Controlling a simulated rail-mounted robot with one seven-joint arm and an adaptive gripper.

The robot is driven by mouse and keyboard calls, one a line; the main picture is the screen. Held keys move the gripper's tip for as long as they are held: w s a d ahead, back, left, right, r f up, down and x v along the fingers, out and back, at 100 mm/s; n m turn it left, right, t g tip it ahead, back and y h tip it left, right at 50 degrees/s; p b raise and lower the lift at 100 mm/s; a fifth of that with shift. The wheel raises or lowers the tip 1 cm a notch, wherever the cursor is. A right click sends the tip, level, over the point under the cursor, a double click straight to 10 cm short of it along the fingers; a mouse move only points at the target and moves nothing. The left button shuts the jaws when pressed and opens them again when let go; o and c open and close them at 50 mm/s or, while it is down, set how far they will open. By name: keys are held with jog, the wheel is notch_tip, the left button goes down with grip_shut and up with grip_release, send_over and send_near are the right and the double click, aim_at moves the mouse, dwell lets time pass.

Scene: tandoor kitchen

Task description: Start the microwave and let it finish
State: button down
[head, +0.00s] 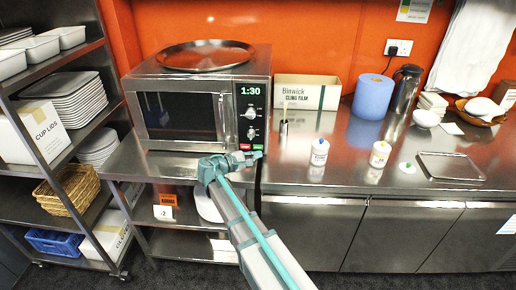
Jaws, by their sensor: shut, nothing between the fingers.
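The microwave (180,108) is a steel box on the counter at the left, with its door closed. Its lit display (250,90) reads 1:30. Two round knobs (251,123) sit below the display. A red button and a green button (257,147) show at the bottom of the control panel. My gripper (258,156) is shut and empty, right at the lower front of the panel by these buttons. I cannot tell whether its tip touches a button. My gripper hides part of the counter edge below.
A round steel tray (206,55) lies on top of the microwave. A loaded shelf rack (60,120) stands at the left.

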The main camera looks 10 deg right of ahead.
aim_at(258, 147)
jog(key=shift+w+d, duration=0.25)
jog(key=shift+w, duration=0.45)
dwell(1.0)
jog(key=shift+w+d, duration=0.1)
jog(key=shift+w, duration=0.3)
